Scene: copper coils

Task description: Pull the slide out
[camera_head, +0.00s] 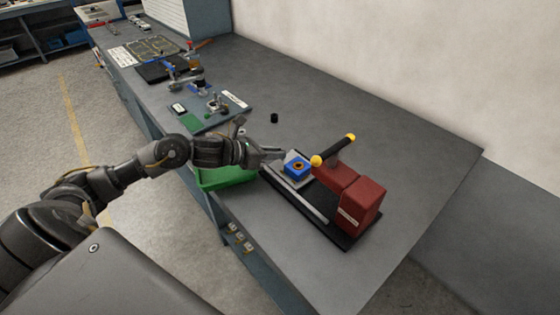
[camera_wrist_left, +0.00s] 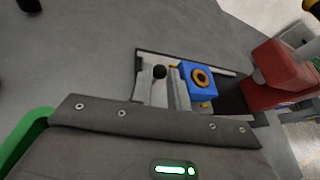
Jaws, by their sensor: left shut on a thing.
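The slide (camera_head: 288,157) is a light grey plate on the black base (camera_head: 351,243) of a red press (camera_head: 359,204). A blue block (camera_head: 297,169) with an orange-copper ring on top sits on the slide; it also shows in the left wrist view (camera_wrist_left: 199,81). My left gripper (camera_head: 279,153) is at the slide's left end, beside the block. In the left wrist view, a black knob (camera_wrist_left: 159,72) shows between the fingers of my left gripper (camera_wrist_left: 161,90), which is shut on it. My right gripper is not in view.
The press has a black lever (camera_head: 334,149) with yellow ends above the slide. A green bin (camera_head: 224,178) is at the bench's front edge under my left arm. A small black cylinder (camera_head: 274,118) stands behind. Boards and tools lie farther left; the bench's right side is clear.

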